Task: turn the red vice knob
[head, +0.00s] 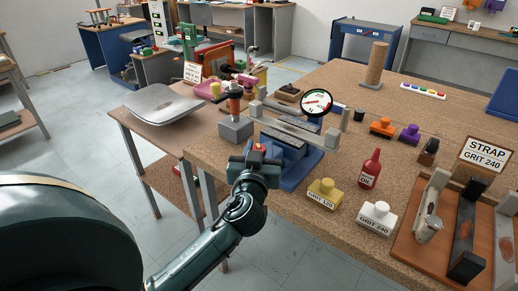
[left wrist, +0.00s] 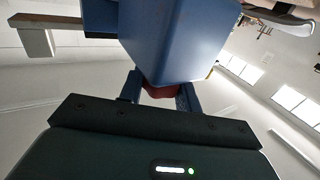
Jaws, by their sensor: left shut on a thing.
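The blue vice (head: 297,176) sits at the near left edge of the cork-topped bench, with a grey bar across its top. My left gripper (head: 259,156) is at the vice's near left end, shut on the red vice knob (head: 260,147). In the head view only a small red part of the knob shows above the fingers. In the left wrist view the red knob (left wrist: 160,92) sits between the two fingers, just under the large blue vice body (left wrist: 180,42). My right gripper is not in view.
A round dial gauge (head: 316,102) stands behind the vice. A yellow grit block (head: 324,192), a white grit block (head: 378,216) and a red oil bottle (head: 370,170) stand to its right. A side table with a grey chair shell (head: 163,102) is at left.

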